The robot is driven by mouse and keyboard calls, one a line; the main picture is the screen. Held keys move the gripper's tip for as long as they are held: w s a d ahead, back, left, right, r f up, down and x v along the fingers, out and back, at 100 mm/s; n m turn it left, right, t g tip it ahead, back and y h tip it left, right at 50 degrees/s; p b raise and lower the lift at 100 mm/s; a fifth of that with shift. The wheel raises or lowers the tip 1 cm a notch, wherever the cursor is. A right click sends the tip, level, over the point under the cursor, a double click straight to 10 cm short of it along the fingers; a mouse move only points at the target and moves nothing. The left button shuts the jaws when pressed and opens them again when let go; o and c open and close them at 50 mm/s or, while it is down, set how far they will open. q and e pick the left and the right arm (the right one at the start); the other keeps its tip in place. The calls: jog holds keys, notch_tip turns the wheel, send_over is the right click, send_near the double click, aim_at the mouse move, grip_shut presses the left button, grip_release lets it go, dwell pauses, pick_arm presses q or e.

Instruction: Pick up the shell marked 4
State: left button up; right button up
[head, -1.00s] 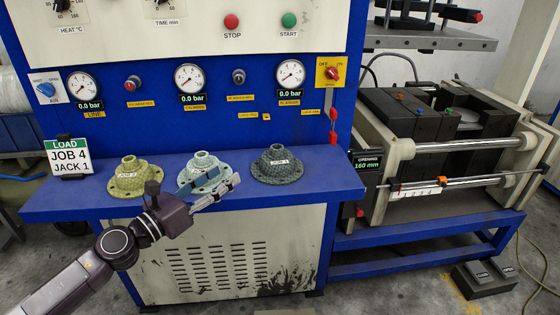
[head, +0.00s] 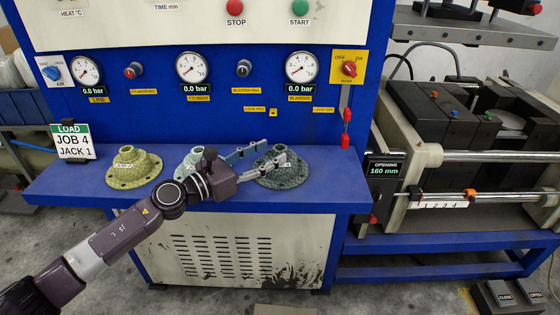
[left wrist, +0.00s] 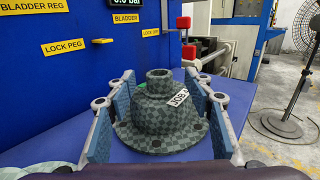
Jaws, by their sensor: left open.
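The dark grey-green checkered shell (head: 291,179) stands upright on the right part of the blue shelf, a domed body on a round flange. Its white tag shows "JOB" in the left wrist view (left wrist: 177,97), but I cannot read the number. My left gripper (head: 278,152) is open, with one finger on each side of this shell's body; I cannot tell whether the pads touch it. A yellow-green shell (head: 133,170) stands at the left of the shelf. A pale blue-green shell (head: 190,163) stands in the middle, partly hidden behind my left gripper.
A sign (head: 73,142) reading "JOB 4 JACK 1" stands at the shelf's left end. The blue panel with gauges (head: 302,67) rises behind the shells. A press (head: 450,130) with an "opening 160 mm" display is on the right. The blue shelf (head: 330,190) is clear right of the dark shell.

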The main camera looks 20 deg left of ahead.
aim_at(274, 151)
pick_arm(q)
jog(key=p+x, duration=0.1)
jog(key=x, duration=0.3)
jog(key=shift+w+d+f, duration=0.1)
jog(key=shift+w, duration=0.2)
jog(key=shift+f, duration=0.1)
jog(key=c, duration=1)
grip_shut()
pick_arm(e)
jog(key=shift+w+d+r, duration=0.65)
jog(key=shift+w+r, duration=0.15)
jog(key=shift+r, duration=0.05)
